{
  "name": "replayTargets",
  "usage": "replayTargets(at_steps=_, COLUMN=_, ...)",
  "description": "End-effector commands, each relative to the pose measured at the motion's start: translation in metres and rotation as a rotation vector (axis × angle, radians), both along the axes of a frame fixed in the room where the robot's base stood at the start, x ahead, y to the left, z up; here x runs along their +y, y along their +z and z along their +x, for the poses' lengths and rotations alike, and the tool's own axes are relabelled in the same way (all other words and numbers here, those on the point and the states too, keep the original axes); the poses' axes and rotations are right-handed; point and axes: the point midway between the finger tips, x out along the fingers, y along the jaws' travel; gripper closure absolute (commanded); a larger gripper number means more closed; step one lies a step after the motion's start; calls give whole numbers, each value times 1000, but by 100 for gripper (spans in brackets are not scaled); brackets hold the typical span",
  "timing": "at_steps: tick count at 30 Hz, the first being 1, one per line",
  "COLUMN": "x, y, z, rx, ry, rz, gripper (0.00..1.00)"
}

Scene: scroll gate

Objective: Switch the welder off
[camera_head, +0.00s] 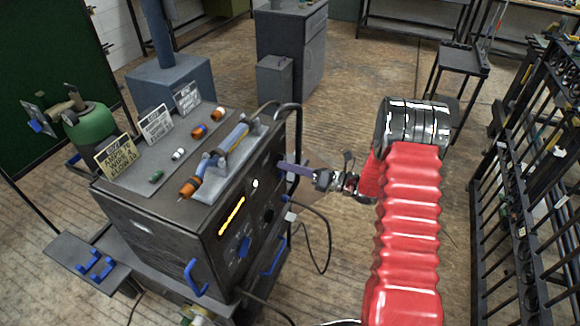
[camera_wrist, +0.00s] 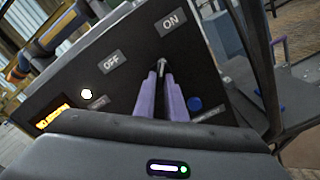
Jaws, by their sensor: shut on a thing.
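The welder (camera_head: 150,225) is a dark box on the left in the head view, with a lit orange display (camera_head: 231,215) on its front. In the wrist view its tilted panel (camera_wrist: 135,75) carries an OFF label (camera_wrist: 111,62) and an ON label (camera_wrist: 170,22). A small metal switch lever (camera_wrist: 161,66) stands below and between the labels. My gripper (camera_wrist: 160,76) has its two purple fingers shut on the lever, one on each side. In the head view my gripper (camera_head: 286,166) reaches the panel from the right. The lever's base is hidden by the fingers.
A lit white lamp (camera_wrist: 87,94) and a blue knob (camera_wrist: 194,103) flank the fingers. A dark tube handle (camera_head: 298,125) rises at the panel's right edge. A black cable (camera_head: 326,240) hangs below.

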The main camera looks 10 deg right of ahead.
Motion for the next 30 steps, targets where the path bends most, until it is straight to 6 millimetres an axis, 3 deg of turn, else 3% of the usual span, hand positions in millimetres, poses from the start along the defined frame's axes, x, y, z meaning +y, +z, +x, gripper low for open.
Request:
replayTargets(at_steps=14, x=1, y=-1, z=1, rx=-74, ry=-8, rz=-55, gripper=100)
replayTargets(at_steps=30, x=2, y=-1, z=2, rx=-428, ry=-3, rz=-309, gripper=100)
